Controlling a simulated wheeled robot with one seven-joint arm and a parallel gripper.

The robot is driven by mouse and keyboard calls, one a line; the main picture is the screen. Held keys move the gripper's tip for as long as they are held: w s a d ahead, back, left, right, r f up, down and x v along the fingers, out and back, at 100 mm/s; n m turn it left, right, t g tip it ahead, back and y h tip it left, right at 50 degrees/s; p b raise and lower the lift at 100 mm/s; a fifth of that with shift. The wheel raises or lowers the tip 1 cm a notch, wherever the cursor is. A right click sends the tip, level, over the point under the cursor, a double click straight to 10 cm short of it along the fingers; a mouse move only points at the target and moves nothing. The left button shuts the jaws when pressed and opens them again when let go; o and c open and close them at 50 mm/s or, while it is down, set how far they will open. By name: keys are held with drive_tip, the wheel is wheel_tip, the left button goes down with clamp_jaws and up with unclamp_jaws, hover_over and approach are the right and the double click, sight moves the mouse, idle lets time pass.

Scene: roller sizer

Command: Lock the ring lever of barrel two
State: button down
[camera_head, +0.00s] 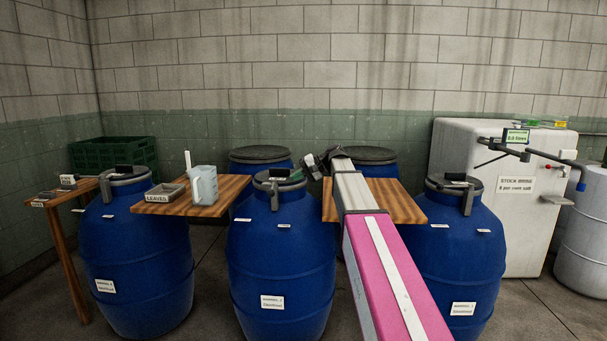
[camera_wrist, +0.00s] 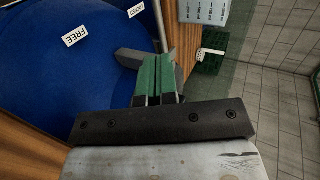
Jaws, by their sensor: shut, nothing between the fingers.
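The middle blue barrel (camera_head: 285,255) stands upright with a dark lid; I take it as barrel two, though its label print is hardly legible. Its grey ring lever (camera_head: 274,198) hangs at the front of the rim, above two small white tags. In the wrist view the tags read FREE (camera_wrist: 76,35) and, apparently, LOCKED (camera_wrist: 136,9), on the blue barrel. My gripper (camera_head: 299,174) is over this barrel's lid at its right side. Its green fingers (camera_wrist: 158,72) are shut and empty. A grey part shows behind them; contact with the lever cannot be told.
Wooden shelves flank the barrel: the left one (camera_head: 228,188) holds a jug (camera_head: 204,184) and a tray (camera_head: 166,192), the right one (camera_head: 405,205) lies beneath my arm. Similar barrels stand left (camera_head: 138,260) and right (camera_head: 455,255). A white tank (camera_head: 470,150) is at back right.

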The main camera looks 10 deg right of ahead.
sight(273, 186)
drive_tip(key=x, duration=0.7)
drive_tip(key=shift+a+f, duration=0.2)
drive_tip(key=shift+a, duration=0.2)
drive_tip(key=shift+a, duration=0.1)
drive_tip(key=a+m+t, duration=0.2)
drive_tip(key=shift+s+m+t+h, duration=0.2)
drive_tip(key=shift+m+t+h, duration=0.1)
drive_tip(key=shift+t, duration=0.1)
drive_tip(key=w+a+m+t+h, duration=0.5)
drive_tip(key=w+a+m+t, duration=0.1)
drive_tip(key=w+a+m, duration=0.2)
drive_tip(key=shift+t+h, duration=0.3)
idle(0.7)
